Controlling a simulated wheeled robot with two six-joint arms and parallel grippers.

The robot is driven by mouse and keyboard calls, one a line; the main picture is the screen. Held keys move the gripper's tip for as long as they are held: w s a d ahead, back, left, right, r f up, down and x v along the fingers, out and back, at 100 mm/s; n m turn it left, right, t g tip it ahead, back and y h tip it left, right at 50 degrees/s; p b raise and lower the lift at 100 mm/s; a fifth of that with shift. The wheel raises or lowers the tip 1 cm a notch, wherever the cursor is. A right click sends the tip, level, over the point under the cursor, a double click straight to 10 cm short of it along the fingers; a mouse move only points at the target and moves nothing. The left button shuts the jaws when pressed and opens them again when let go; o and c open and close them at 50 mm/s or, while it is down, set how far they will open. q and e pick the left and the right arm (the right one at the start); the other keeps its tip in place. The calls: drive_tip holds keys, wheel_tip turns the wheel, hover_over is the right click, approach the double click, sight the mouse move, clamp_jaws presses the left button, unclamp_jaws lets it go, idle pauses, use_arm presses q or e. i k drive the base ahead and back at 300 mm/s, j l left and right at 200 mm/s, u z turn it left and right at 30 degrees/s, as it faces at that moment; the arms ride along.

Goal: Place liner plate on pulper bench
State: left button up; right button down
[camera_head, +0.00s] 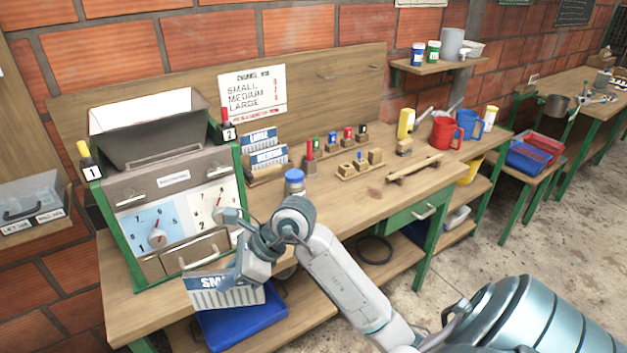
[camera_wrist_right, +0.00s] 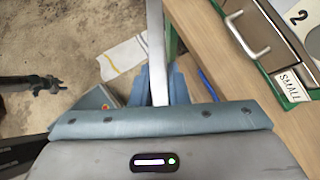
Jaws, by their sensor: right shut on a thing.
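The liner plate marked "SMALL" (camera_head: 222,295) is pale with a blue label band and a slotted lower part. My right gripper (camera_head: 245,272) is shut on it and holds it in front of the bench's (camera_head: 330,210) front edge, below the pulper (camera_head: 165,185). My fingers cover part of its label. In the right wrist view the plate shows edge-on as a grey strip (camera_wrist_right: 155,45) between the fingers (camera_wrist_right: 157,88); the bench top (camera_wrist_right: 215,55) is to its right.
Plates marked "LARGE" and "MEDIUM" (camera_head: 266,155) stand in a wooden rack behind a blue-capped jar (camera_head: 294,182). A blue tray (camera_head: 242,322) lies below the held plate. Small blocks, cups and a red jug (camera_head: 443,133) occupy the bench's right side. Bare wood lies around the jar.

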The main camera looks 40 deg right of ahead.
sight(323, 209)
drive_tip(key=i+j+z, duration=0.1)
drive_tip(key=z, duration=0.25)
drive_tip(key=i+j+z, duration=0.1)
drive_tip(key=j+z, duration=0.15)
drive_tip(key=z, duration=0.15)
drive_tip(key=j+z, duration=0.2)
drive_tip(key=z, duration=0.15)
drive_tip(key=i+j, duration=0.05)
